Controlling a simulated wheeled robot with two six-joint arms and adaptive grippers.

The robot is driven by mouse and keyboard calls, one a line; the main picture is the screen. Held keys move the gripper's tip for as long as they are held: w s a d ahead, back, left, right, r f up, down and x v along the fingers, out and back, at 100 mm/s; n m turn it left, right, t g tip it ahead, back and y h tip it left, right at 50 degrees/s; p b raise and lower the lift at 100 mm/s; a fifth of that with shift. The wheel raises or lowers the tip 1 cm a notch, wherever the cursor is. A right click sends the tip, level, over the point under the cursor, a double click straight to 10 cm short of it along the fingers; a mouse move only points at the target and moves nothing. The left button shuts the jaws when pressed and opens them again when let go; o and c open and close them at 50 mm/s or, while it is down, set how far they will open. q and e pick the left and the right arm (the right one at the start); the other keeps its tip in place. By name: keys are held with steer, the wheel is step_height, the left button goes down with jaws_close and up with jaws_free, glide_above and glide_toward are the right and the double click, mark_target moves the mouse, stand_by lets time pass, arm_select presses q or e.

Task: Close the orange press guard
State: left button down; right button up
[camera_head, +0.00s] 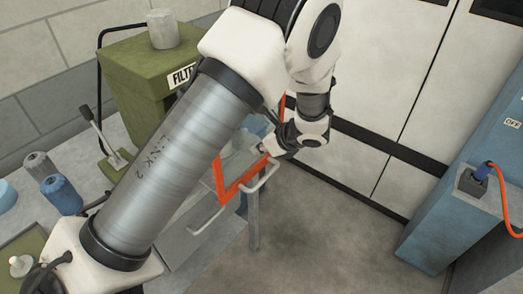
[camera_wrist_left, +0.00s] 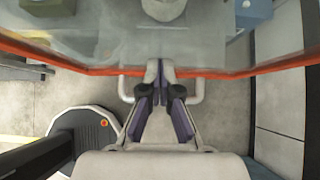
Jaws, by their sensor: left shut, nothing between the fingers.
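The press guard (camera_head: 222,185) is an orange frame around a clear panel, with a pale bar handle (camera_head: 264,181) on its outer side. In the left wrist view its orange edge (camera_wrist_left: 75,67) runs across the upper part, and the handle (camera_wrist_left: 196,88) shows behind my fingers. My left gripper (camera_head: 268,148) is at the guard's far right side in the head view. In the left wrist view the gripper (camera_wrist_left: 159,72) is shut and empty, its tips overlapping the orange edge near the handle. I cannot tell whether they touch. My arm hides much of the guard. My right gripper is out of view.
A green filter machine (camera_head: 130,68) with a lever (camera_head: 97,128) stands on the left bench, near a blue canister (camera_head: 61,196) and a grey one (camera_head: 38,165). A blue cabinet (camera_head: 440,205) with an orange cable (camera_head: 502,190) stands right. The floor (camera_head: 320,235) between is clear.

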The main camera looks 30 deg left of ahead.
arm_select(q)
steer(key=a+b, duration=0.1)
steer(key=a, duration=0.4)
steer(key=w+a+b, duration=0.1)
steer(key=a, duration=0.5)
steer(key=a+b, duration=0.1)
steer(key=a, duration=0.4)
steer(key=shift+w+a, duration=0.2)
steer(key=shift+w, duration=0.15)
steer(key=shift+a, duration=0.5)
steer(key=shift+w+r, duration=0.15)
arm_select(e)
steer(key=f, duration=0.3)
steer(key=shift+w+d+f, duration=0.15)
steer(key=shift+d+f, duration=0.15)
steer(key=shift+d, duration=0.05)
